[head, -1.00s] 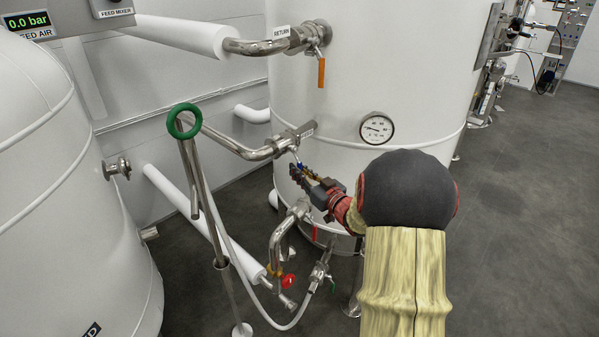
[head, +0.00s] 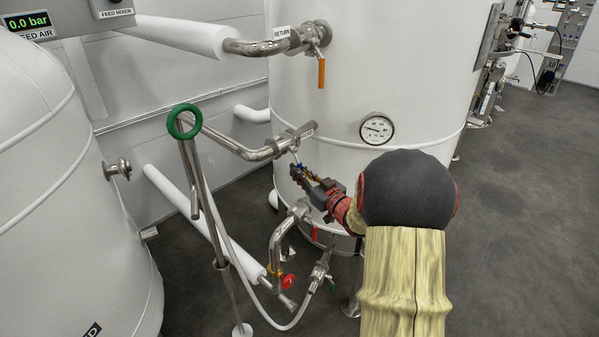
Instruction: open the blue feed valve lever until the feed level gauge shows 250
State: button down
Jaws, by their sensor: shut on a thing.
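The blue feed valve lever (head: 297,163) hangs below a steel pipe valve (head: 290,141) on the front of the large white tank. Only a small bit of blue shows; my gripper hides the rest. My gripper (head: 299,172) reaches in from the right and is shut on the lever, just under the pipe. A round white dial (head: 377,129) is on the tank to the right of the valve; its reading is too small to tell. I see no gauge that I can make out as the feed level gauge.
An orange lever (head: 321,73) hangs on the RETURN valve above. Below my gripper are a red lever (head: 314,233) and a bent pipe with a red handle (head: 288,281). A green ring (head: 184,121) tops a stand at left. Grey floor (head: 520,200) is clear at right.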

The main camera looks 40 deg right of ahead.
jog(key=shift+a, duration=0.1)
jog(key=a+m+p, duration=0.1)
jog(key=m+p, duration=0.1)
jog(key=p, duration=0.2)
jog(key=a+r+m+p, duration=0.1)
jog(key=a+m+p, duration=0.1)
jog(key=m+p, duration=0.1)
jog(key=a+m+g+y+p, duration=0.1)
jog(key=m+p, duration=0.1)
jog(key=p, duration=0.4)
jog(key=shift+s+a+r+m, duration=0.2)
jog(key=shift+r+m, duration=0.1)
jog(key=shift+r, duration=0.1)
jog(key=c, duration=1.9)
grip_release()
jog(key=s, duration=0.4)
jog(key=s+r, duration=0.1)
jog(key=s, duration=0.3)
jog(key=s+a, duration=0.1)
jog(key=s, duration=0.3)
jog(key=shift+r, duration=0.25)
